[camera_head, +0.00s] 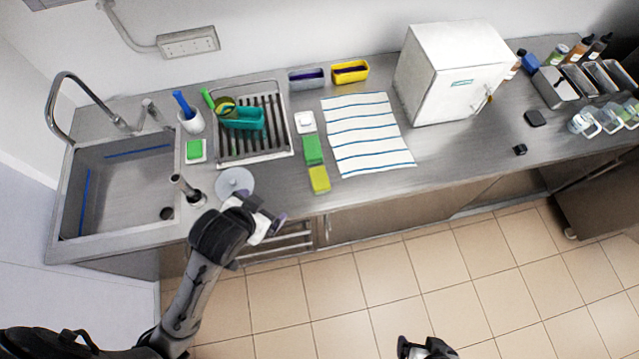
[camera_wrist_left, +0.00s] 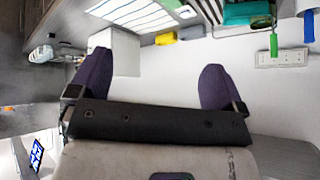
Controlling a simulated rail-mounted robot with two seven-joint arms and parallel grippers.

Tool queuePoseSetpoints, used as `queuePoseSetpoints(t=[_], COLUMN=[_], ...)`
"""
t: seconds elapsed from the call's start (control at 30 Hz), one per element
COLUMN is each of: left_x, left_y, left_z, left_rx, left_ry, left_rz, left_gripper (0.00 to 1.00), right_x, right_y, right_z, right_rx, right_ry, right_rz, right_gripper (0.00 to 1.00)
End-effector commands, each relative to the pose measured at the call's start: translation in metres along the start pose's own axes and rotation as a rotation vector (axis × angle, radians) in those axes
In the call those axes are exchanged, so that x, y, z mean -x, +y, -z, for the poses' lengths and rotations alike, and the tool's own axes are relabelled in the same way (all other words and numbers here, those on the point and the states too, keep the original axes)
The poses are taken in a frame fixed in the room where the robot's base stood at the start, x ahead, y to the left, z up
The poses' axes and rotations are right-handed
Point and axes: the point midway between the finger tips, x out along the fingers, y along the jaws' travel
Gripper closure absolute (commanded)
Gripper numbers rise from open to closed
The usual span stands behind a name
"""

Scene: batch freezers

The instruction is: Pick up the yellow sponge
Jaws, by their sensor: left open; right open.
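The yellow sponge (camera_head: 319,179) lies flat near the front edge of the steel counter. It sits just in front of a green sponge (camera_head: 312,150). My left gripper (camera_head: 264,212) is open and empty, near the counter's front edge, to the left of the yellow sponge and apart from it. Its two purple fingers stand wide apart in the left wrist view (camera_wrist_left: 155,80), with nothing between them. I cannot make out the yellow sponge in that view. My right gripper (camera_head: 427,348) is open at the bottom edge of the head view, partly cut off, away from the counter.
A striped towel (camera_head: 368,135) lies right of the sponges. A drying rack (camera_head: 285,145) is behind and left, and a round grey disc (camera_head: 234,184) lies left. A white box (camera_head: 452,75) stands farther right. Yellow and grey bins (camera_head: 350,72) stand at the wall.

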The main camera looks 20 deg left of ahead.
Motion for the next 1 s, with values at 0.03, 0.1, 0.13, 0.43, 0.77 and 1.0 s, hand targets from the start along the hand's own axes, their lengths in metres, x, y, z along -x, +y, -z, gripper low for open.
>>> queuePoseSetpoints(t=[0.03,0.1,0.13,0.43,0.77,1.0], left_x=[-0.012,-0.013,-0.013,-0.021,-0.006,0.011], left_y=[-0.001,-0.001,0.000,0.015,0.015,0.063], left_z=[0.021,0.053,0.066,0.173,0.295,0.361], left_rx=[-0.023,-0.056,-0.072,-0.272,-0.551,-1.172], left_ry=[0.079,0.171,0.208,0.470,0.840,1.211], left_rz=[0.012,0.024,0.029,0.139,0.633,1.173], left_gripper=[0.04,0.04,0.04,0.04,0.04,0.04], right_x=[-0.022,-0.035,-0.041,-0.099,-0.163,-0.189], right_y=[-0.001,-0.001,-0.001,-0.001,-0.002,-0.004], right_z=[-0.007,-0.011,-0.013,-0.032,-0.053,-0.061], right_rx=[0.000,0.000,0.000,0.007,0.009,0.006], right_ry=[0.000,0.000,0.000,-0.001,-0.001,-0.002], right_rz=[0.000,0.000,0.000,-0.005,-0.007,-0.005], right_gripper=[0.09,0.09,0.09,0.09,0.09,0.09])
